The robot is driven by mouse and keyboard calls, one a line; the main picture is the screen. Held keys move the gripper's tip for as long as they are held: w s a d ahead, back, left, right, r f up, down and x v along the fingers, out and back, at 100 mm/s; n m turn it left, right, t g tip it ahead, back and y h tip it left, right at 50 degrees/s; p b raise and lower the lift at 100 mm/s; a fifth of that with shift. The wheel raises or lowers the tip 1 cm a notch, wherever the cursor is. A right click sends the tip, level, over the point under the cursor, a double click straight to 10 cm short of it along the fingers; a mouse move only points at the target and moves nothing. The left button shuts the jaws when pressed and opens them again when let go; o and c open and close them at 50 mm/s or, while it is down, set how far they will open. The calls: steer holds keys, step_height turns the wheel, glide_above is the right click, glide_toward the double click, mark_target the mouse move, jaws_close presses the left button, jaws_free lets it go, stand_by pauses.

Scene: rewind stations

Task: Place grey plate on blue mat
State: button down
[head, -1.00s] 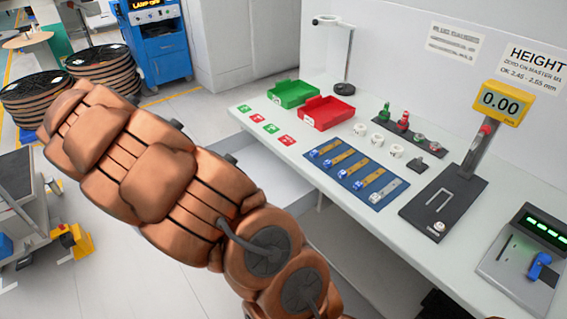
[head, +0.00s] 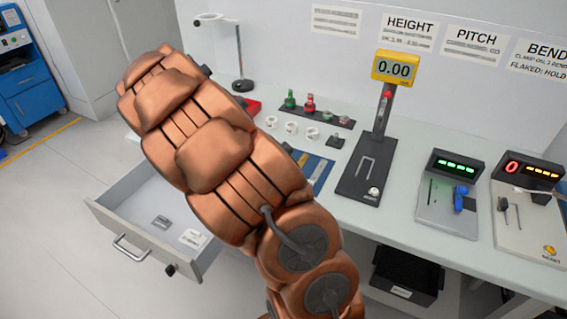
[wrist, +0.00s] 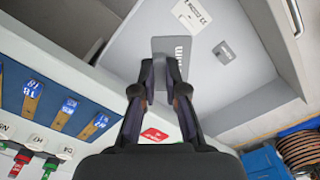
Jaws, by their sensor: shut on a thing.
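In the head view my arm hides the gripper and this plate. The blue mat (head: 322,178) lies on the bench, mostly hidden behind my arm. It also shows at the left of the wrist view (wrist: 45,110), with several tan strips with blue labelled ends on it. The mat is away from my gripper.
The open drawer (head: 119,219) juts from the bench, holding a small grey block (head: 161,222) and a white label (head: 193,238).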

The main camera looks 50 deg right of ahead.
steer(key=s+d+r+m, duration=0.1)
steer(key=s+d+m, duration=0.75)
steer(key=d, duration=0.45)
steer(key=shift+m, duration=0.25)
steer(key=w+d+p, duration=0.1)
steer(key=w+d, duration=0.1)
steer(key=d, duration=0.2)
steer(key=w+d+f+p, duration=0.1)
steer(key=w+d+p, duration=0.1)
steer(key=d, duration=0.3)
steer(key=w+d+p, duration=0.1)
steer(key=w+d, duration=0.1)
steer(key=d, duration=0.3)
steer(key=shift+w+d+f+p, duration=0.15)
steer(key=shift+p, duration=0.15)
steer(key=shift+f+p, duration=0.85)
steer(key=shift+f, duration=0.95)
steer(key=c, duration=1.2)
jaws_free()
steer(key=shift+r, duration=0.1)
